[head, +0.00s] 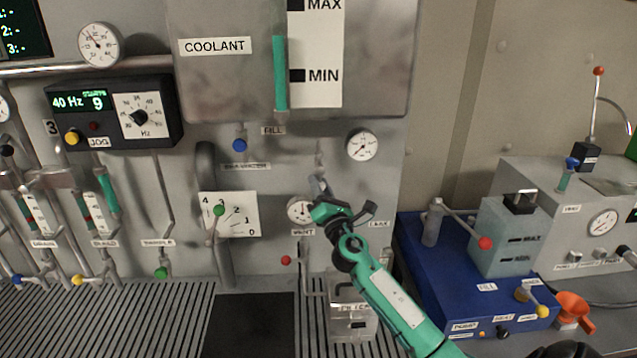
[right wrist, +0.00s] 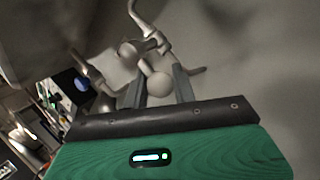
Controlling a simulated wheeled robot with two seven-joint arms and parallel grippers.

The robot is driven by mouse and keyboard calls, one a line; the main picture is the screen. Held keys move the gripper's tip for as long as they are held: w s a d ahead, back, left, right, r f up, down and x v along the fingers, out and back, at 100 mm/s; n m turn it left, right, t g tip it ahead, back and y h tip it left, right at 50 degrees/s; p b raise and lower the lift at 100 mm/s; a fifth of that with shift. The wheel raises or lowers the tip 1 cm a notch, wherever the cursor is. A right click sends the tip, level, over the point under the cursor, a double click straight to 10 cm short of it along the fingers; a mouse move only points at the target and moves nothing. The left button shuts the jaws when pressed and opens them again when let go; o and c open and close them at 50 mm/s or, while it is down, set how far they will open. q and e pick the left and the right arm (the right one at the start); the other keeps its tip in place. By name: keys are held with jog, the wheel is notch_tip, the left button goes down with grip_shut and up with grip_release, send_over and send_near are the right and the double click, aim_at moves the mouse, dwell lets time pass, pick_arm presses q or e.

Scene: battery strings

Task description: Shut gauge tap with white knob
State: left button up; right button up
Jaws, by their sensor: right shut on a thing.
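My right gripper (head: 318,188) reaches up from the lower right to the pipework on the wall, below the coolant tank (head: 225,85). In the right wrist view its two fingers (right wrist: 160,76) are closed on a pale round knob (right wrist: 159,86), the white knob of a tap. Thin grey pipes and a lever (right wrist: 150,38) show just behind the knob. In the head view the gripper hides the knob, so the tap's angle cannot be told there. A round gauge (head: 361,144) sits above and right of the gripper. My left gripper is not in view.
A blue pump unit (head: 440,270) with a red-knobbed lever (head: 484,243) stands to the right.

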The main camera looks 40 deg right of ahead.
jog(key=shift+d+r, duration=0.1)
jog(key=shift+r, duration=0.05)
jog(key=o, duration=1)
jog(key=shift+c, duration=0.2)
jog(key=shift+s+f, duration=0.2)
jog(key=b+v, duration=0.5)
jog(key=v, duration=0.8)
jog(key=shift+s, duration=0.2)
